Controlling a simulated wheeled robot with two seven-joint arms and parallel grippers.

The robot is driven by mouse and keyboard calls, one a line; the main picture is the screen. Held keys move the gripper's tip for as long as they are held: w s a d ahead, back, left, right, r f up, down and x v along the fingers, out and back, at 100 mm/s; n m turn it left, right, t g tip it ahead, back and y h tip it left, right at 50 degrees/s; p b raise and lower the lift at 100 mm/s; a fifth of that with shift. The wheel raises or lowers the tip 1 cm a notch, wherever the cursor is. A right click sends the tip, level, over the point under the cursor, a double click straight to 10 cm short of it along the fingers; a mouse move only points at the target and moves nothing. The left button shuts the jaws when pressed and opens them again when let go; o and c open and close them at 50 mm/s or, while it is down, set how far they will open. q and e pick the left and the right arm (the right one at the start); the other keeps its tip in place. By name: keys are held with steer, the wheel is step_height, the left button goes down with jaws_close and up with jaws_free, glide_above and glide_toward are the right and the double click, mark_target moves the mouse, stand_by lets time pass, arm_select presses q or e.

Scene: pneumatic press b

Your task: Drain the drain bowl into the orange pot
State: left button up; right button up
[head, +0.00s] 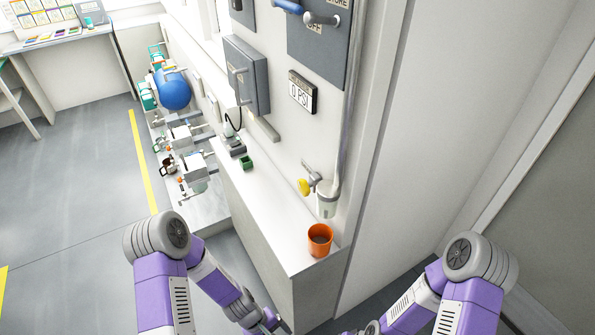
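The orange pot (320,241) stands upright on the near end of the white counter, with a dark inside. A pale translucent cup (327,204), which looks like the drain bowl, hangs on the wall just above and behind it. A grey fitting with a yellow knob (304,187) sits left of the cup. My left gripper (275,324) is low at the bottom edge, in front of the counter's near end and apart from the pot. My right gripper (368,328) is at the bottom edge, right of the counter and mostly cut off. Their fingers are not clear.
The white counter (268,215) runs back along the wall, with a small green item (246,162) farther along. A gauge reading 0 PSI (302,92) and a grey box (246,75) are on the wall. A blue tank (172,90) stands behind. Open floor lies left.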

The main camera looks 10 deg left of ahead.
mark_target(301, 189)
arm_select(q)
steer(key=w+d+r+n+t+h+p, duration=0.1)
steer(key=w+r+n+h+p, duration=0.1)
steer(key=w+r+n, duration=0.2)
steer(key=w+d+r+n+t+h+p, duration=0.1)
steer(key=w+r+n+t+h+p, duration=0.1)
steer(key=w+r, duration=0.6)
steer(key=w+d+r+n+t+h+p, duration=0.1)
steer(key=w+r+n+h+p, duration=0.1)
steer(key=w+r+n, duration=0.3)
steer(key=shift+w+r+n+t+h+p, duration=0.4)
steer(key=shift+w+r+h, duration=0.2)
steer(key=shift+h, duration=0.3)
steer(key=w+a+r+n+t+h, duration=0.1)
steer(key=w+a+r+n+t, duration=0.15)
steer(key=w+r, duration=0.3)
steer(key=w+a+r+n+t+h, duration=0.1)
steer(key=w+a+r+n+t, duration=0.1)
steer(key=w+r+n+t, duration=0.25)
steer(key=shift+m, duration=0.9)
steer(key=x, duration=0.4)
steer(key=w+p+x, duration=0.1)
steer(key=x, duration=0.2)
steer(key=shift+a+r, duration=0.2)
steer(key=shift+a, duration=0.25)
steer(key=shift+w+d, duration=0.3)
steer(key=shift+d, duration=0.1)
arm_select(e)
step_height(301, 189, up, 10)
steer(key=shift+w, duration=0.15)
